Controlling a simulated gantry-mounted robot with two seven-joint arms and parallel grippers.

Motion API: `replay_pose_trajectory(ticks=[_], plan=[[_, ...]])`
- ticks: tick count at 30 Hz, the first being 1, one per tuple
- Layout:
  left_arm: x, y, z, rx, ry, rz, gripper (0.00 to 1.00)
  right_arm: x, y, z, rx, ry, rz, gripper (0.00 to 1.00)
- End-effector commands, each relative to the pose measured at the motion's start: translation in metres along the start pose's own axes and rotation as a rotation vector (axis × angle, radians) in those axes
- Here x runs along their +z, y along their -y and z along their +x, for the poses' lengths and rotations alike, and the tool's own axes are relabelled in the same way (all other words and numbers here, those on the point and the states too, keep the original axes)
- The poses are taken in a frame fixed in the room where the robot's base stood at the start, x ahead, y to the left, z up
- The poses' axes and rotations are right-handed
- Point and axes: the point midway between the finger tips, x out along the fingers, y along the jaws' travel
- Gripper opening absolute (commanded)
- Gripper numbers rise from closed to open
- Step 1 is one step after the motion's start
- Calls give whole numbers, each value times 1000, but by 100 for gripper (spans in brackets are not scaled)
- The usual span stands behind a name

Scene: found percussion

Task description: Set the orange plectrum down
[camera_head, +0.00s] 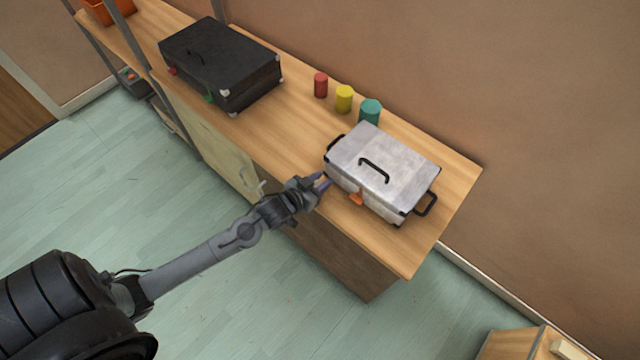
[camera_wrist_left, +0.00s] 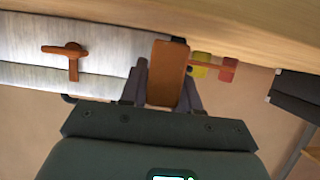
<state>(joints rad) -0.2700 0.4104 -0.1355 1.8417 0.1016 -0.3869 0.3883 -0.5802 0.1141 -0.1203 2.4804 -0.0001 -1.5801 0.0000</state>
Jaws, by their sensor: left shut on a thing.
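My left gripper (camera_head: 321,183) is at the front edge of the wooden counter, just left of the silver case. In the left wrist view its two fingers (camera_wrist_left: 164,92) are shut on the orange plectrum (camera_wrist_left: 168,72), which shows as a flat brown-orange block between them. A thin orange bar runs sideways from the block; I cannot tell whether it belongs to it. In the head view the plectrum is too small or hidden to make out. My right gripper is not in view.
The silver case (camera_head: 388,163) has a black top handle and an orange latch (camera_head: 356,199) at its front. Red (camera_head: 321,85), yellow (camera_head: 344,99) and teal (camera_head: 370,111) cylinders stand behind it. A black case (camera_head: 220,62) lies left. The counter (camera_head: 283,135) is bare between the cases.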

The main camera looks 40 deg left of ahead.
Motion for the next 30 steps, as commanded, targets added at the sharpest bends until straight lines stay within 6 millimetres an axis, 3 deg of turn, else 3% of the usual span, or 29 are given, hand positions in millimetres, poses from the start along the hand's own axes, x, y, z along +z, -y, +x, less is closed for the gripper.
replay_pose_trajectory(ticks=[3,15,16,20,30], plan=[[11,0,5,-1,0,0,2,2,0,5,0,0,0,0],[14,0,6,0,0,0,2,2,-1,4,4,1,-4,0],[14,0,6,0,0,0,34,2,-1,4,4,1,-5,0],[14,0,6,0,0,0,54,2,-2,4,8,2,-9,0],[12,0,5,0,-1,1,57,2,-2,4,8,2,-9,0]])
